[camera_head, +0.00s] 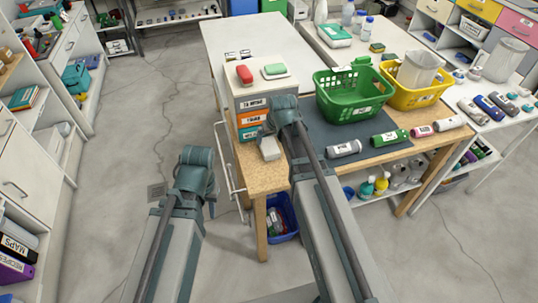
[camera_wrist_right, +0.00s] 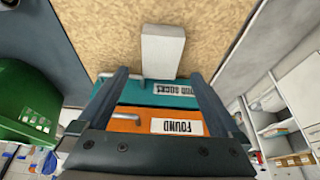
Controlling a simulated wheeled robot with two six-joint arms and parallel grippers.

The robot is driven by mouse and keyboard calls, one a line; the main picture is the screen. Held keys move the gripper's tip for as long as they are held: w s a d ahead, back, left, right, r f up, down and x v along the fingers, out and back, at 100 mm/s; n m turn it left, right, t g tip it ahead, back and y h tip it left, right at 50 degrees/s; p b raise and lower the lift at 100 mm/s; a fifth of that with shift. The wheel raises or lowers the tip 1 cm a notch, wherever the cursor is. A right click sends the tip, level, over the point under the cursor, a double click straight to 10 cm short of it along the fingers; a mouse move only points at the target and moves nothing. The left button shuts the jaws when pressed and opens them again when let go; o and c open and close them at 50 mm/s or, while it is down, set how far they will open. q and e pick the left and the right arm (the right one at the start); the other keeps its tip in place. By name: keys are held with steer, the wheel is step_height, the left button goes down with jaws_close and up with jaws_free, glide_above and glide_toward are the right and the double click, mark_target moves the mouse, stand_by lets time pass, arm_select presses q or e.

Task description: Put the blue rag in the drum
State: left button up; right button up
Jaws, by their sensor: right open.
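I cannot pick out a blue rag or a drum with certainty. A blue roll (camera_head: 488,107) lies among small rolls on the white table at right; I cannot tell if it is cloth. A translucent round container (camera_head: 419,68) stands in the yellow basket. My right gripper (camera_wrist_right: 158,75) is open and empty over the front of the drawer unit (camera_head: 234,92). A pale block (camera_wrist_right: 163,50) lies on the wooden bench ahead of its fingertips. My left gripper (camera_head: 210,205) hangs low, left of the bench, its fingers mostly hidden by its wrist.
A green basket (camera_head: 349,112) and yellow basket (camera_head: 429,96) stand on the bench. Several rolls lie along the dark mat (camera_head: 317,133). A blue bin (camera_head: 283,234) sits beneath the bench. Shelves (camera_head: 62,130) line the left; the floor between is clear.

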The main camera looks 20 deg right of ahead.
mark_target(269, 146)
arm_select(q)
steer(key=shift+f, duration=0.65)
arm_select(e)
steer(key=shift+w+f, duration=0.3)
steer(key=shift+f, duration=0.35)
steer(key=shift+f, duration=0.1)
steer(key=b+x, duration=0.5)
arm_select(q)
step_height(269, 146, down, 5)
steer(key=shift+r, duration=0.15)
steer(key=shift+f+b, duration=0.25)
steer(key=shift+b, duration=0.05)
arm_select(e)
steer(key=shift+f, duration=0.25)
steer(key=shift+c, duration=0.2)
steer(key=c, duration=1.3)
steer(key=shift+c, duration=0.2)
arm_select(q)
steer(key=shift+r, duration=0.2)
arm_select(e)
steer(key=shift+r, duration=0.2)
